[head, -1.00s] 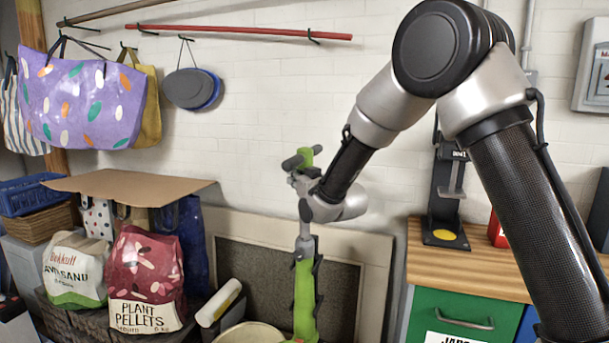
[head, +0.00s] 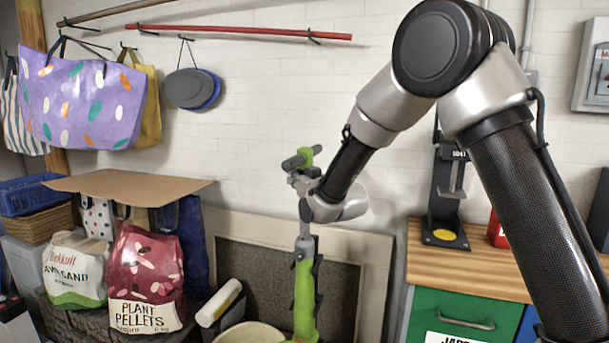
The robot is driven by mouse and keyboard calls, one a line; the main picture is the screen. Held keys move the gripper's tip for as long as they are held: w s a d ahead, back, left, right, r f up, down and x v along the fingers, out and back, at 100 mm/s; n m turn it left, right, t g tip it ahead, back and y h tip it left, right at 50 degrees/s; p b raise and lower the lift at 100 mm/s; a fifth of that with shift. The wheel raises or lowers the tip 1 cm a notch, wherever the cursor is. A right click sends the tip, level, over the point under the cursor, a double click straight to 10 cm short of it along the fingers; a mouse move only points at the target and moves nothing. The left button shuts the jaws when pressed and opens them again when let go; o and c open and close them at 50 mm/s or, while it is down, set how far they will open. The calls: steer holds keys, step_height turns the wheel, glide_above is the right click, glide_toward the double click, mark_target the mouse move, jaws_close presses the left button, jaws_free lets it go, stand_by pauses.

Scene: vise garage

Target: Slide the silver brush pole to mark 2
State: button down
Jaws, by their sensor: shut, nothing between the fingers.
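I cannot make out a silver brush pole or a mark 2 in the head view. Two other poles rest on hooks high on the wall: a red pole (head: 235,32) and a brown wooden pole (head: 118,10) at its upper left. My arm reaches in from the right and bends down to its wrist near the picture's middle. The fingers of my gripper cannot be made out; the wrist hides what lies beyond it. A green stand (head: 305,295) with a silver upper tube (head: 304,232) rises behind or beside my wrist; I cannot tell whether they touch.
A wooden-topped bench (head: 465,265) with green drawers stands at right, bearing a black upright tool (head: 445,205). A purple bag (head: 80,100) hangs at left.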

mark_target(294, 157)
steer(key=shift+r, duration=0.1)
steer(key=shift+r, duration=5.4)
steer(key=shift+f, duration=1.7)
steer(key=v, duration=1.2)
steer(key=shift+s, duration=0.1)
